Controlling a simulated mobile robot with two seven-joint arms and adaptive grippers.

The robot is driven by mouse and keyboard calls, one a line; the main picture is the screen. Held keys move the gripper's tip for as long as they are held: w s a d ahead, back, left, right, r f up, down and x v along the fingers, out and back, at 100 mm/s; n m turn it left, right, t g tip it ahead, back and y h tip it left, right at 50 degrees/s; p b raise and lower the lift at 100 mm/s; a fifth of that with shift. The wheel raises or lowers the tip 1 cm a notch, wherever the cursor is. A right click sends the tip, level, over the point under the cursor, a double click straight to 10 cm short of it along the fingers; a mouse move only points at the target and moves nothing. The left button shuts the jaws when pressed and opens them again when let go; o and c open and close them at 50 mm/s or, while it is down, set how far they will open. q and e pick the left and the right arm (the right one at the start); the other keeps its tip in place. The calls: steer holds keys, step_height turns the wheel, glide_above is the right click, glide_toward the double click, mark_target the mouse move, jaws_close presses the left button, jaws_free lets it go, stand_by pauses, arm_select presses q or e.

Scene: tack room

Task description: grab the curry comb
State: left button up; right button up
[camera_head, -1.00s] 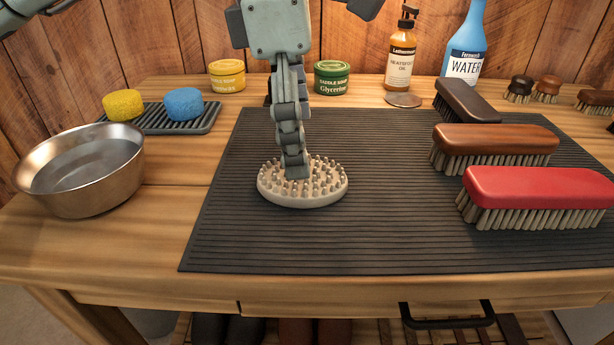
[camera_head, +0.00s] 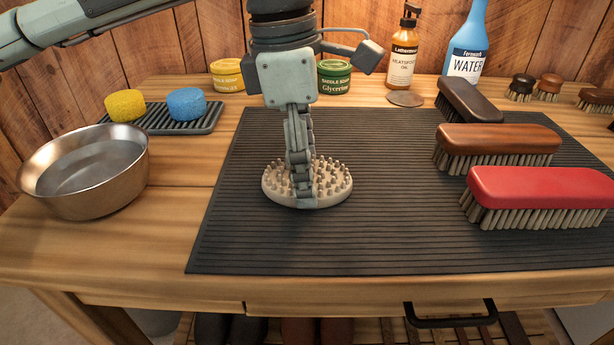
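The curry comb (camera_head: 334,187) is a pale oval disc with stubby pegs, lying pegs up on the dark ribbed mat (camera_head: 400,235). My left gripper (camera_head: 302,195) points straight down over it. Its near finger crosses the middle of the comb and reaches its front rim. The fingers line up one behind the other from here, so the far finger is hidden and I cannot tell how wide they are apart or whether they press on the comb. My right gripper is not in view.
Red (camera_head: 540,188), brown (camera_head: 497,139) and dark (camera_head: 467,99) brushes lie on the mat's right side. A metal bowl (camera_head: 125,170) stands left, before a rack (camera_head: 150,124) with yellow and blue sponges. Tins and bottles line the back. The mat's front is clear.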

arm_select(q)
steer(key=shift+c, duration=1.2)
